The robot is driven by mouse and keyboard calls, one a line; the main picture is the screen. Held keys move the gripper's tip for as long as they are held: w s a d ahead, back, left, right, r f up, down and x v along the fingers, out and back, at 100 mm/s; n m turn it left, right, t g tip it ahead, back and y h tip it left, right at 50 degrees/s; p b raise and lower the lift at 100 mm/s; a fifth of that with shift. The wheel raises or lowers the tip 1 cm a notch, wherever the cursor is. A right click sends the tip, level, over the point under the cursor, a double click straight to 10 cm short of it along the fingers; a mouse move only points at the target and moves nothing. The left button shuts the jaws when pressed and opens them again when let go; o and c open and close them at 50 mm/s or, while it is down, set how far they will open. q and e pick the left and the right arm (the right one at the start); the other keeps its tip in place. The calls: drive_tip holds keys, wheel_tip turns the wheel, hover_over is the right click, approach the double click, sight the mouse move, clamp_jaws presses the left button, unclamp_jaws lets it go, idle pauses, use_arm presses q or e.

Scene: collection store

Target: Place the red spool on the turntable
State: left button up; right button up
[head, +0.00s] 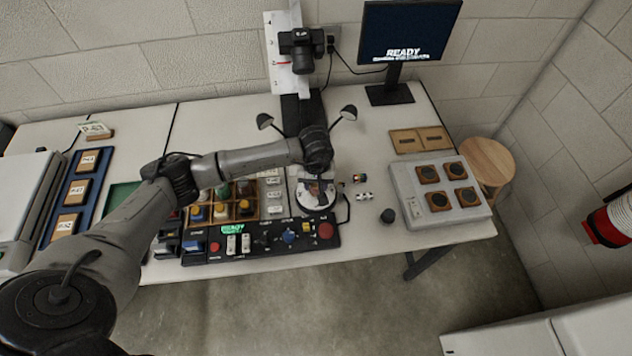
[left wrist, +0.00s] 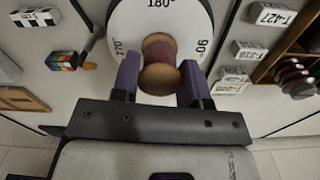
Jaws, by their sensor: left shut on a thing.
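The red spool (left wrist: 159,50) has a dark red middle and wooden ends. It shows in the left wrist view between the purple fingers of my left gripper (left wrist: 160,80), which is shut on it. The white turntable (left wrist: 128,22), with degree marks on its disc, lies directly behind the spool in that view. I cannot tell whether the spool touches the disc. In the head view my left gripper (head: 315,178) points down over the turntable (head: 318,207), and hides part of it. The spool is hard to make out there. My right gripper is not in view.
A black control panel (head: 262,246) with buttons stands in front of the turntable. A wooden compartment tray (head: 247,211) is to its left. Two lamps flank my wrist, and a camera (head: 302,48) stands behind. A grey board with dark pads (head: 408,187) lies to the right.

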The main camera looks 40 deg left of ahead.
use_arm(q)
drive_tip(key=shift+f+b, duration=0.2)
drive_tip(key=shift+b, duration=0.1)
drive_tip(key=o, duration=0.9)
drive_tip(key=shift+r, duration=0.1)
drive_tip(key=shift+r+p, duration=0.2)
drive_tip(key=shift+p, duration=0.1)
drive_tip(key=shift+r, duration=0.4)
wheel_tip(320, 180, up, 11)
drive_tip(key=p, duration=0.1)
